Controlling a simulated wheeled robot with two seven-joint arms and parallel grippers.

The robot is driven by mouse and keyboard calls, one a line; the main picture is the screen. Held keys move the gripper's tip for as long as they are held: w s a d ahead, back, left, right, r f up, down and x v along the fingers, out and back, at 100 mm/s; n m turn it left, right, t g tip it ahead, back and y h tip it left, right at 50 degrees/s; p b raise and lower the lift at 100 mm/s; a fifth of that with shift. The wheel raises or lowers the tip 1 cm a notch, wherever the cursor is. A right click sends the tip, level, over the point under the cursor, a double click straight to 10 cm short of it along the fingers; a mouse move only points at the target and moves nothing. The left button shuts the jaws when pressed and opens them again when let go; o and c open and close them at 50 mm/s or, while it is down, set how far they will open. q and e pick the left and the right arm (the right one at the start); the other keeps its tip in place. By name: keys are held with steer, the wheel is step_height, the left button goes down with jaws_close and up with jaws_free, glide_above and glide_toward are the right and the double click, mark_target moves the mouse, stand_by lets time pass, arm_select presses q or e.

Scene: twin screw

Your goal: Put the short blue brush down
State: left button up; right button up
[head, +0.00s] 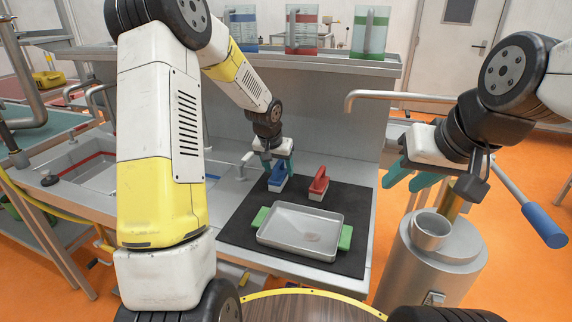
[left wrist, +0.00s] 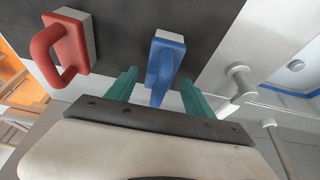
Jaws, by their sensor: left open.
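The short blue brush (head: 277,178) stands on the black mat (head: 240,226), behind the metal tray. In the left wrist view the blue brush (left wrist: 165,66) lies between the two teal fingers, with a gap on each side. My left gripper (head: 276,166) is open around the brush's handle; it also shows in the left wrist view (left wrist: 158,90). My right gripper (head: 408,180) is at the right, in the air near the metal cylinder, with its teal fingers apart and nothing seen between them.
A red brush (head: 319,184) stands just right of the blue one; it also shows in the left wrist view (left wrist: 66,47). A metal tray (head: 283,241) with green handles sits in front, with a pale reddish patch inside. A sink lies left, and a metal cylinder (head: 425,270) stands right.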

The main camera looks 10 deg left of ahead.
arm_select(q)
steer(key=v, duration=1)
steer(key=shift+s+r, duration=0.1)
steer(key=shift+r, duration=0.15)
steer(key=s+r+t, duration=0.1)
steer(key=s+r, duration=0.4)
steer(key=s, duration=0.9)
steer(key=s+r+n+h, duration=0.1)
steer(key=s+r, duration=0.4)
steer(key=s, duration=0.9)
steer(key=shift+r+n+t, duration=0.2)
steer(key=shift+n+t, duration=0.1)
steer(key=shift+t, duration=0.1)
steer(key=shift+s+a, duration=0.1)
